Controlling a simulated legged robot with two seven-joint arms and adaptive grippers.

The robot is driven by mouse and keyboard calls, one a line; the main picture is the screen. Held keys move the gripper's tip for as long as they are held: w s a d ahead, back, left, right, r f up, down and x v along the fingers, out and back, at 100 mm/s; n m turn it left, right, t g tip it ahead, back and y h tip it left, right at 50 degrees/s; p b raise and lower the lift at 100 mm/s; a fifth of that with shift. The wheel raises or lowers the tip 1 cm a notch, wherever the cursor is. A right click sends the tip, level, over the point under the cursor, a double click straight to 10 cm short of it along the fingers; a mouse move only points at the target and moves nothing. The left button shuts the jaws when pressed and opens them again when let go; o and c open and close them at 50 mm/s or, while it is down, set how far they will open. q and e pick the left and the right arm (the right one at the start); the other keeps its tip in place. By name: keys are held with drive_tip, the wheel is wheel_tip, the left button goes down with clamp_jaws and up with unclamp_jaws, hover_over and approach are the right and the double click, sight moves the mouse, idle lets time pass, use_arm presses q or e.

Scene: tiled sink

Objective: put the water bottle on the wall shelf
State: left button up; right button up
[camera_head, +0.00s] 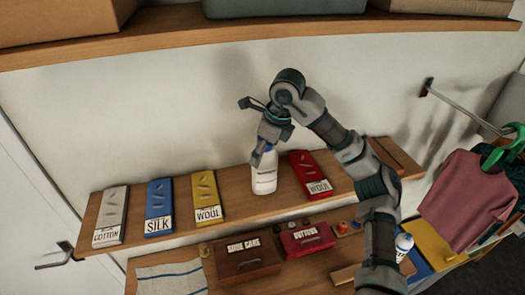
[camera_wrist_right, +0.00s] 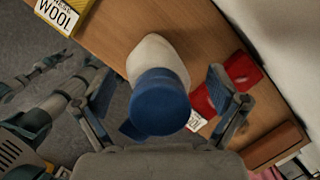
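The white water bottle (camera_head: 264,178) stands upright on the wooden wall shelf (camera_head: 150,238), between the yellow and red wool boxes. In the right wrist view its blue cap (camera_wrist_right: 160,103) is seen from above. My right gripper (camera_head: 258,130) is above the bottle, reaching down around its top. In the wrist view the fingers of my right gripper (camera_wrist_right: 162,95) are spread, with gaps on both sides of the cap. The gripper hides the bottle's top in the head view. Grey parts that may be my left arm (camera_wrist_right: 55,105) show at the wrist view's left; its fingers are unclear.
Below are a brown box (camera_head: 246,262), a red buttons box (camera_head: 306,240) and another white bottle (camera_head: 403,246). An upper shelf (camera_head: 150,35) overhangs. Hanging clothes (camera_head: 465,195) are at right.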

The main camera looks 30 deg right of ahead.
drive_tip(key=shift+d, duration=0.4)
drive_tip(key=shift+d+r, duration=0.35)
drive_tip(key=shift+r, duration=0.1)
drive_tip(key=v, duration=0.3)
drive_tip(key=a+v, duration=0.1)
drive_tip(key=v, duration=0.2)
drive_tip(key=shift+s+a, duration=0.1)
drive_tip(key=shift+s, duration=0.1)
drive_tip(key=shift+r, duration=0.35)
use_arm(q)
drive_tip(key=shift+d, duration=0.15)
use_arm(e)
drive_tip(key=shift+d+f, duration=0.1)
drive_tip(key=shift+d, duration=0.4)
use_arm(q)
drive_tip(key=shift+d, duration=0.25)
use_arm(e)
drive_tip(key=shift+a, duration=0.1)
